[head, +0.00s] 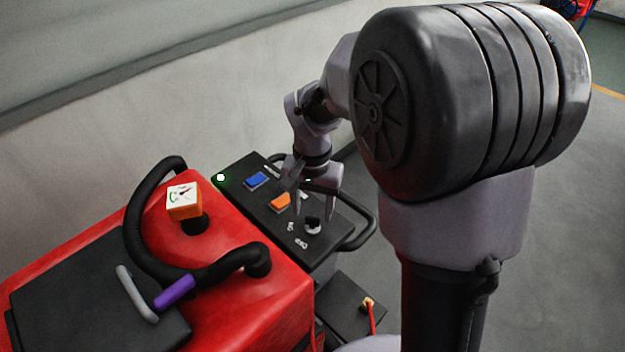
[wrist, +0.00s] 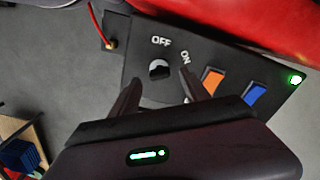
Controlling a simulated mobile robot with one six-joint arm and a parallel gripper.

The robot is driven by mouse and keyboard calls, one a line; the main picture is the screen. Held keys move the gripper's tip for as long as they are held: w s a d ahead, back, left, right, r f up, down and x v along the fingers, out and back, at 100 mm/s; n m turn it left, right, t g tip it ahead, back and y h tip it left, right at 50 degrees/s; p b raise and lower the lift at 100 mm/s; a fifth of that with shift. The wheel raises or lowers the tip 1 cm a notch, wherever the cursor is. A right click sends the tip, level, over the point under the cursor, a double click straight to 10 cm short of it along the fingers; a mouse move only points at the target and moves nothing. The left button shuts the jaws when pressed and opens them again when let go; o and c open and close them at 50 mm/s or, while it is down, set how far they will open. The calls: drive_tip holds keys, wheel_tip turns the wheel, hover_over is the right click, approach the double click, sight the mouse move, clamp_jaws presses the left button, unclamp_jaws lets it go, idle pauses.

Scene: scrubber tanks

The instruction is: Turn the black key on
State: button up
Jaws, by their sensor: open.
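The black key (head: 313,221) sits on a pale round base on the dark control panel (head: 240,172), near its right front end. It also shows in the wrist view (wrist: 159,69), beside white OFF and ON labels. OFF is above the key there, ON to its upper right. I cannot tell clearly which label the key points at. My gripper (head: 314,212) is open and empty, pointing down over the key. In the wrist view the two fingers (wrist: 161,80) reach toward either side of the key, apparently not touching it.
An orange switch (head: 280,202) and a blue switch (head: 256,180) lie further along the panel, with a lit green light (head: 221,177) at the far end. A black handle (head: 360,232) curves beside the panel.

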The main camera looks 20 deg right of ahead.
sight(312, 217)
wheel_tip(312, 217, up, 15)
drive_tip(key=p, duration=0.3)
drive_tip(key=shift+p, duration=0.4)
